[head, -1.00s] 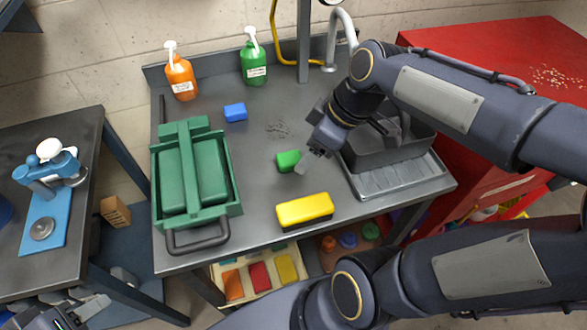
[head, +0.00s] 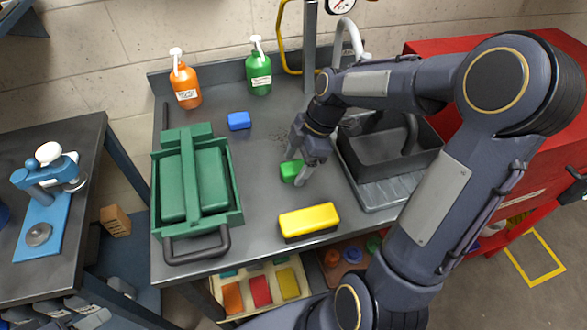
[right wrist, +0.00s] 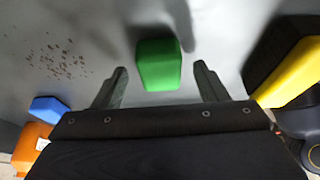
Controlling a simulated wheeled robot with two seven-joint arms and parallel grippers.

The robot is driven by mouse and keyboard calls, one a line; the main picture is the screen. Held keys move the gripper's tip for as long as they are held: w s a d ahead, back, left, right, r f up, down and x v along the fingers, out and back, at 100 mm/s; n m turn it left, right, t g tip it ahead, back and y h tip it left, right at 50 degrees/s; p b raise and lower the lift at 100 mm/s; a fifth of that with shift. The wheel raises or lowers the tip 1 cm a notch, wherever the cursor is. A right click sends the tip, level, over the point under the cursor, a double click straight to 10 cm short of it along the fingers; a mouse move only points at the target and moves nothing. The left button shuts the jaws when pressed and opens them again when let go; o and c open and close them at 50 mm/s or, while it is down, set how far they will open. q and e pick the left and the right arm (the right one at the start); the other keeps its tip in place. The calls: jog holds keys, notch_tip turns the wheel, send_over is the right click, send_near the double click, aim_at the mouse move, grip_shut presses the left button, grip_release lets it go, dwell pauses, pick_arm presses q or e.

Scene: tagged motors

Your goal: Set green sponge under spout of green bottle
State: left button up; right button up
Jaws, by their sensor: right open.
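The green sponge (head: 291,170) lies on the grey workbench, right of the green toolbox. My right gripper (head: 297,168) is at the sponge, its fingers open on either side of it in the head view. In the right wrist view the sponge (right wrist: 158,65) sits between and just beyond the two open fingertips (right wrist: 162,75), with a gap on each side. The green bottle (head: 259,73) with a white pump spout stands upright at the back of the bench. My left gripper (head: 75,312) is at the bottom left corner; its jaws are unclear.
A blue sponge (head: 239,121) lies before the bottles. An orange bottle (head: 186,86) stands left of the green one. A yellow-topped block (head: 309,221) lies near the front edge. The green toolbox (head: 235,220) is left, the dark sink (head: 372,160) right. Debris lies behind the green sponge.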

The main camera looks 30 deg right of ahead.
aim_at(288, 168)
jog(key=shift+a+f, duration=0.1)
jog(key=shift+f, duration=0.2)
jog(key=c, duration=1.1)
jog(key=shift+r, duration=0.1)
jog(key=shift+c, duration=0.2)
jog(key=shift+r, duration=0.45)
notch_tip(288, 168, up, 3)
jog(key=shift+a+f, duration=0.1)
jog(key=shift+f, duration=0.1)
jog(key=s+a+r+b, duration=0.1)
jog(key=s+a+r, duration=0.6)
jog(key=s, duration=0.5)
notch_tip(288, 168, up, 2)
jog(key=shift+a+r, duration=0.15)
